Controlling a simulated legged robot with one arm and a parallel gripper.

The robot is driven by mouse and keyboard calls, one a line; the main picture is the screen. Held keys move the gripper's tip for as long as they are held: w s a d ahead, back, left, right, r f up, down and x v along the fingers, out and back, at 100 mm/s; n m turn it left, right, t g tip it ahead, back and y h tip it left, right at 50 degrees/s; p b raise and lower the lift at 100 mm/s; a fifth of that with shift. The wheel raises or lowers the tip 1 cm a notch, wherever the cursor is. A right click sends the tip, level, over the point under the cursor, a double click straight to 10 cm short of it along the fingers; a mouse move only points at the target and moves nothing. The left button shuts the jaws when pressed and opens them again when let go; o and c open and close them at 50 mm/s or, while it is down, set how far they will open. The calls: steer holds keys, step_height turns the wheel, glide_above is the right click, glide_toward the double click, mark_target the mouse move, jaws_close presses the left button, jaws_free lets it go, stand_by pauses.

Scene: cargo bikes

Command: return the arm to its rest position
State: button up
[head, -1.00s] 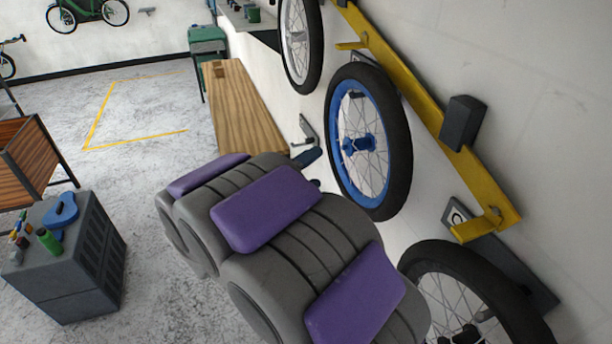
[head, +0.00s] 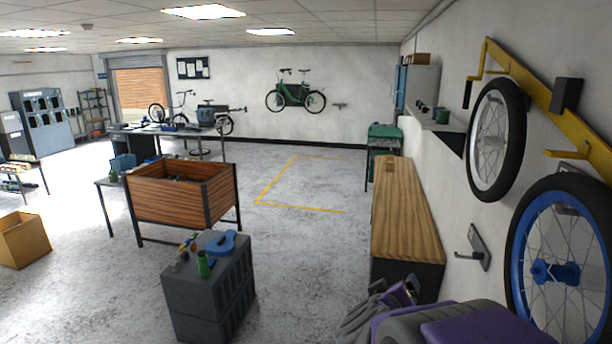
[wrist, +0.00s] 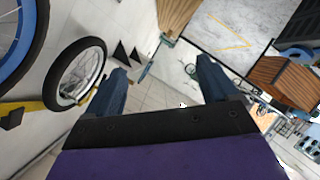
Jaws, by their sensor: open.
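My arm (head: 470,322), grey with purple pads, is low at the right edge of the head view, with only part of it in frame. In the wrist view my gripper (wrist: 162,68) has two blue-grey fingers spread wide apart. Nothing is between them; the floor and wall show behind. I cannot make out the fingers clearly in the head view.
At right, a wheel with a blue rim (head: 556,262) and a wheel with a pale rim (head: 493,140) hang by a yellow rack (head: 540,90). A wooden bench (head: 407,215) runs along the wall. A grey cabinet (head: 205,290) stands left of centre. Floor between is clear.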

steer(key=s+a+f+g+y+b, duration=0.4)
steer(key=s+a+f+y+b, duration=0.45)
steer(key=s+a+f, duration=0.45)
steer(key=s+d+f+m+g+b, duration=0.1)
steer(key=s+d+f+g+b, duration=0.1)
steer(key=s, duration=0.6)
steer(key=s+d+f+m+g+h+b, duration=0.1)
steer(key=s+d+f+g+b, duration=0.2)
steer(key=s, duration=0.5)
steer(key=s+d+f+m+g+h+b, duration=0.1)
steer(key=s+f+g, duration=0.3)
steer(key=s, duration=0.5)
steer(key=shift+d+f+g+b, duration=0.4)
steer(key=shift+d+f+b, duration=0.25)
steer(key=shift+d+f, duration=0.15)
steer(key=shift+w, duration=0.1)
